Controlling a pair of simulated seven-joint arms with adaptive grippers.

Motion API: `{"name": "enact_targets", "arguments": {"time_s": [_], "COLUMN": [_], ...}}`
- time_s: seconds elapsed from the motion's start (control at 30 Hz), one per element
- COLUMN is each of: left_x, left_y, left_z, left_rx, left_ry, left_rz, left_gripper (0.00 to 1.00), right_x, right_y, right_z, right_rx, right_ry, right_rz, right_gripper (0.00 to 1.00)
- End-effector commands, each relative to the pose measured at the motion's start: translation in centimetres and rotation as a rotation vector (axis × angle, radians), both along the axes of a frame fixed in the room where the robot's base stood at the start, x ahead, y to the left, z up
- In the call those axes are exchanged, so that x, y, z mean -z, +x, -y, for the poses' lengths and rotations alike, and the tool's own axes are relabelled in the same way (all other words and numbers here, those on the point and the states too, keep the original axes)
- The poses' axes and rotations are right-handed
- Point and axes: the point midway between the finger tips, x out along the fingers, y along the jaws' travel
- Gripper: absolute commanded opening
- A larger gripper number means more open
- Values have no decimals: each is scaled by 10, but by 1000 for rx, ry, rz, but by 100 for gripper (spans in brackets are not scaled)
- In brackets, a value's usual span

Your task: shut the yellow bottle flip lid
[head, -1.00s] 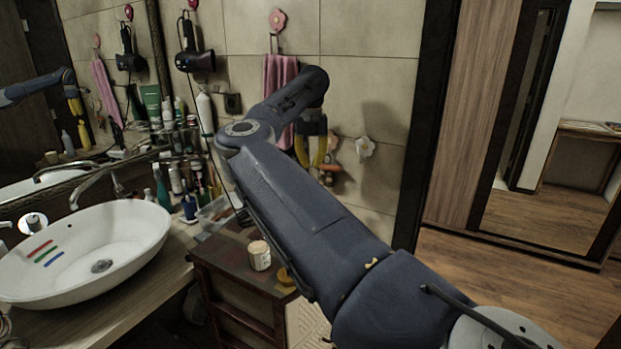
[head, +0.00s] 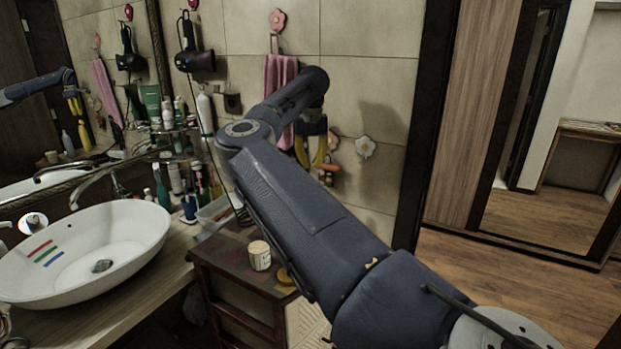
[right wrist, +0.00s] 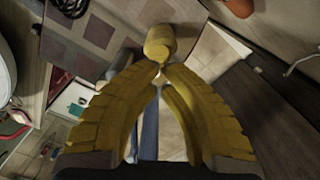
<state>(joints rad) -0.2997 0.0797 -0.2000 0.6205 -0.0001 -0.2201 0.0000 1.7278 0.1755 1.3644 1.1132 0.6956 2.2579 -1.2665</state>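My right gripper (head: 318,160) has yellow fingers and hangs beyond my right forearm in the head view. In the right wrist view its fingertips (right wrist: 160,67) come together, with no object visible between them. The yellow bottle (right wrist: 160,40) appears just beyond the tips, seen from its top end; contact and the flip lid's state cannot be told. In the head view my arm hides most of it; a small yellow part (head: 286,277) shows beside the arm. The mirror shows a yellow bottle reflection (head: 84,136) below the reflected gripper. My left gripper is not in view.
A cream labelled jar (head: 259,256) stands on the dark red cabinet (head: 225,262). The white basin (head: 135,232) is at left, with several toiletries behind it. A pink towel (head: 272,85) hangs on the tiled wall. The wooden floor at right (head: 470,270) is clear.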

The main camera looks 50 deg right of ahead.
Motion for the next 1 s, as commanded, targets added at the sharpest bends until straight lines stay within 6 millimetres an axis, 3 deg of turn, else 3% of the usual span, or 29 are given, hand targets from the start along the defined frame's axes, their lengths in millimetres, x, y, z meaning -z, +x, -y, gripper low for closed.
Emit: {"name": "enact_targets", "arguments": {"time_s": [1.0], "left_x": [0], "left_y": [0], "left_z": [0], "left_rx": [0], "left_ry": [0], "left_rz": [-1], "left_gripper": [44], "right_x": [22], "right_y": [0], "right_z": [0], "right_rx": [-1], "right_ry": [0], "right_rz": [0], "right_gripper": [0]}}
